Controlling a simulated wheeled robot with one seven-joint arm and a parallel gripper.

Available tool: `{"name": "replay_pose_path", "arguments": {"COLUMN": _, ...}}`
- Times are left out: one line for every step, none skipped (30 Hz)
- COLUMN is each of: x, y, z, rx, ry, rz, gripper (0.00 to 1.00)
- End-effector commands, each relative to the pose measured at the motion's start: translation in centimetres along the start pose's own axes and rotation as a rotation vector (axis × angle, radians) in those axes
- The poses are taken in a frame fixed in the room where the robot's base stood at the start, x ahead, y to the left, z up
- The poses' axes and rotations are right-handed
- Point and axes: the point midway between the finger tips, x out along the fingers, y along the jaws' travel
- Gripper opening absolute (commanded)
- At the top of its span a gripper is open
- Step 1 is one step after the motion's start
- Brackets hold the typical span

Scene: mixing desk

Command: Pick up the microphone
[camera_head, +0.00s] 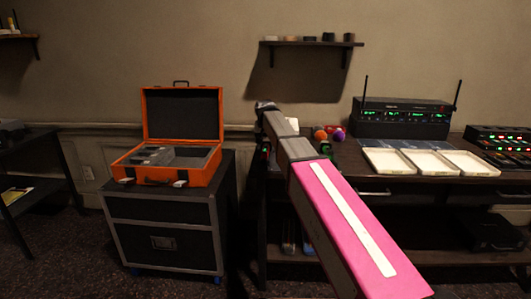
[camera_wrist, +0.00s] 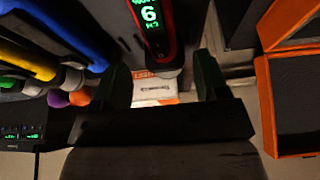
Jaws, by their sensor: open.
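In the wrist view, a red and black microphone-like body (camera_wrist: 168,22) with a lit green "6" runs down from the top edge. Its grey lower end lies in line with the space between my fingers. My gripper (camera_wrist: 162,68) is open, with one dark finger on each side; I see no contact and cannot tell the depth between them. Blue (camera_wrist: 60,32) and yellow (camera_wrist: 28,58) cylindrical bodies with grey ends lie to the left. In the head view my arm reaches the desk's left end, and the fingers cannot be made out.
An orange ball (camera_head: 320,135) and a purple ball (camera_head: 338,133) sit on the dark desk. White trays (camera_head: 432,162) and a receiver (camera_head: 400,118) with antennas are to the right. An open orange case (camera_head: 200,177) stands on a black case left. A white and orange box (camera_wrist: 152,95) shows beyond my fingers.

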Motion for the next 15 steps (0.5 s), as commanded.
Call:
{"name": "replay_pose_path", "arguments": {"x": 0.6, "y": 0.0, "z": 0.0, "rx": 0.0, "ry": -0.001, "rz": 0.0, "gripper": 0.68}}
{"name": "replay_pose_path", "arguments": {"x": 1.0, "y": -0.1, "z": 0.0, "rx": 0.0, "ry": -0.001, "rz": 0.001, "gripper": 0.68}}
{"name": "replay_pose_path", "arguments": {"x": 1.6, "y": -0.1, "z": 0.0, "rx": 0.0, "ry": -0.002, "rz": 0.001, "gripper": 0.68}}
{"name": "replay_pose_path", "arguments": {"x": 2.0, "y": -0.1, "z": 0.0, "rx": 0.0, "ry": -0.002, "rz": 0.001, "gripper": 0.68}}
{"name": "replay_pose_path", "arguments": {"x": 2.4, "y": -0.2, "z": 0.0, "rx": 0.0, "ry": -0.002, "rz": 0.001, "gripper": 0.68}}
{"name": "replay_pose_path", "arguments": {"x": 3.0, "y": -0.2, "z": 0.0, "rx": 0.0, "ry": -0.002, "rz": 0.001, "gripper": 0.68}}
{"name": "replay_pose_path", "arguments": {"x": 3.4, "y": -0.2, "z": 0.0, "rx": 0.0, "ry": -0.002, "rz": 0.001, "gripper": 0.68}}
{"name": "replay_pose_path", "arguments": {"x": 3.8, "y": -0.2, "z": 0.0, "rx": 0.0, "ry": -0.001, "rz": 0.001, "gripper": 0.68}}
{"name": "replay_pose_path", "arguments": {"x": 4.2, "y": -0.1, "z": 0.0, "rx": 0.0, "ry": -0.001, "rz": 0.001, "gripper": 0.68}}
{"name": "replay_pose_path", "arguments": {"x": 4.3, "y": -0.1, "z": 0.0, "rx": 0.0, "ry": -0.001, "rz": 0.001, "gripper": 0.68}}
{"name": "replay_pose_path", "arguments": {"x": 4.4, "y": -0.1, "z": 0.1, "rx": 0.0, "ry": -0.001, "rz": 0.0, "gripper": 0.68}}
{"name": "replay_pose_path", "arguments": {"x": 4.5, "y": -0.1, "z": 0.1, "rx": 0.0, "ry": 0.0, "rz": 0.0, "gripper": 0.68}}
{"name": "replay_pose_path", "arguments": {"x": 4.5, "y": -0.1, "z": 0.1, "rx": 0.0, "ry": 0.0, "rz": 0.0, "gripper": 0.68}}
{"name": "replay_pose_path", "arguments": {"x": 4.5, "y": -0.1, "z": 0.1, "rx": 0.0, "ry": 0.0, "rz": 0.0, "gripper": 0.68}}
{"name": "replay_pose_path", "arguments": {"x": 4.5, "y": -0.1, "z": 0.1, "rx": 0.0, "ry": 0.0, "rz": 0.0, "gripper": 0.68}}
